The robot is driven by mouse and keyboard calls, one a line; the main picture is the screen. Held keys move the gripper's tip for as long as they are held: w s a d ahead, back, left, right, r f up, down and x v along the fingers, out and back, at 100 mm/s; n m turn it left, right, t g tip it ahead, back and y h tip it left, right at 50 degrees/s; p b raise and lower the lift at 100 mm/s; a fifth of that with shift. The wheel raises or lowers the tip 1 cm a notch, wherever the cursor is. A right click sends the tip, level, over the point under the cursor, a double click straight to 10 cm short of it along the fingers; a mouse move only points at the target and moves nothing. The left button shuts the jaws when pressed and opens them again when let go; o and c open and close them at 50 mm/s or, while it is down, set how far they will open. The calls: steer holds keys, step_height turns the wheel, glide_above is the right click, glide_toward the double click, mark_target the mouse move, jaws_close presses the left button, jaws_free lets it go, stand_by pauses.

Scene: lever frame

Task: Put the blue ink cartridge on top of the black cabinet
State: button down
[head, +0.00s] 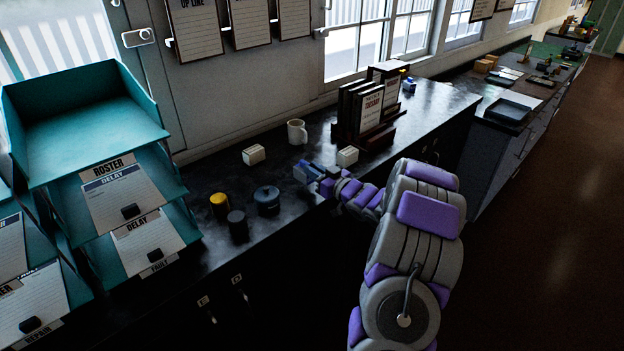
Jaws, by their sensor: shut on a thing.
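My gripper (313,174) reaches in from the right, low over the front part of the dark worktop. It is shut on a small blue thing, which looks like the blue ink cartridge (302,172); the fingers partly hide it. I cannot tell whether the cartridge touches the top. The black cabinet (285,222) is the long dark unit under the windows, with a black top and doors with small handles. Another small blue item (409,86) stands farther back on the top, beyond the books.
Two small cream boxes (254,155) (347,156), a white mug (297,132) and a rack of dark books (366,110) stand close to my gripper. A yellow-topped pot (219,205) and dark jars (267,200) stand left. Teal trays (90,125) rise at the far left.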

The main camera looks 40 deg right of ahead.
mark_target(307, 180)
steer(key=f, duration=0.2)
steer(key=shift+w+d+f, duration=0.1)
steer(key=shift+w+f, duration=0.2)
steer(key=shift+f, duration=0.05)
steer(key=a, duration=0.3)
steer(key=shift+a+r, duration=0.15)
steer(key=c, duration=1.5)
jaws_free()
steer(key=shift+d+f, duration=0.25)
steer(key=shift+d, duration=0.3)
steer(key=shift+d+f, duration=0.2)
steer(key=shift+d, duration=0.35)
steer(key=o, duration=0.3)
steer(key=shift+s+d+f, duration=0.15)
steer(key=shift+d, duration=0.2)
steer(key=shift+o, duration=0.5)
steer(key=shift+a, duration=0.3)
steer(key=shift+a+r, duration=0.2)
steer(key=shift+a, duration=0.55)
